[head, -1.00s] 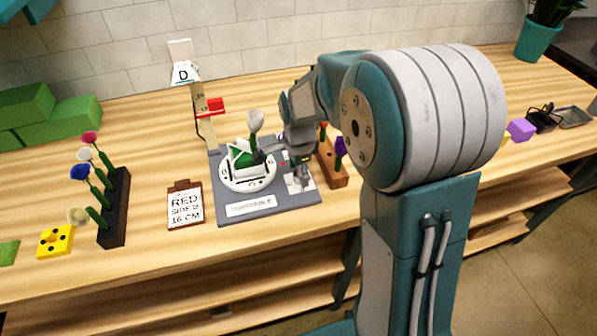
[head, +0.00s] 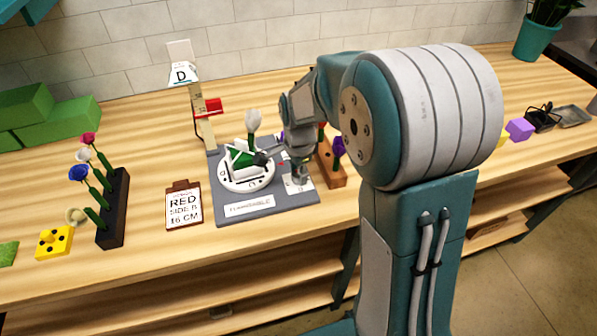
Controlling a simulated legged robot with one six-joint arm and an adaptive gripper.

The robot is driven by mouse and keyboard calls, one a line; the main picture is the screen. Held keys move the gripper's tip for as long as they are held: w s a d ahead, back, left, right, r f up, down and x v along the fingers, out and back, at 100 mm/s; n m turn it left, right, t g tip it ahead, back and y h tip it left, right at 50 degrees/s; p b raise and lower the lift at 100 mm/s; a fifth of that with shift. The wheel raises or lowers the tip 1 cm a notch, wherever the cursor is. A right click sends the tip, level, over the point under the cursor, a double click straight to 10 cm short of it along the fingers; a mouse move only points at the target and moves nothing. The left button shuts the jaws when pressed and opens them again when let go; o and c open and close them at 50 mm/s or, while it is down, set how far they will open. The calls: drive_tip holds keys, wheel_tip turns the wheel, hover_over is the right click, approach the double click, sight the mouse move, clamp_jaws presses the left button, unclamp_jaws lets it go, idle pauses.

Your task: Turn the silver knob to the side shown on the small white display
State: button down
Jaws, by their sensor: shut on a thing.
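The grey base plate (head: 270,212) labelled TURNTABLE lies on the bench, with a round white turntable (head: 247,184) on it. My gripper (head: 298,178) points down at the right part of the plate, shut on the silver knob, which it mostly hides. I cannot read the knob's direction. A clipboard card (head: 184,208) left of the plate reads RED, SIDE B, 16 CM.
A green and white block with a white flower (head: 253,121) stands on the turntable. A wooden flower holder (head: 331,170) is close to the right of my gripper. A dark rack (head: 115,215) with several flowers stands at left. Bare bench lies in front of the plate.

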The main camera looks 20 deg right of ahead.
drive_tip(key=n, duration=0.6)
drive_tip(key=shift+f+n, duration=0.1)
drive_tip(key=shift+n, duration=0.2)
drive_tip(key=n, duration=0.3)
drive_tip(key=shift+n, duration=0.4)
drive_tip(key=n, duration=0.9)
drive_tip(key=shift+a+n+g, duration=0.1)
drive_tip(key=shift+n+g, duration=0.2)
drive_tip(key=shift+n, duration=0.1)
drive_tip(key=n, duration=0.6)
drive_tip(key=shift+n, duration=0.4)
drive_tip(key=shift+c, duration=1.5)
unclamp_jaws()
drive_tip(key=shift+w, duration=0.1)
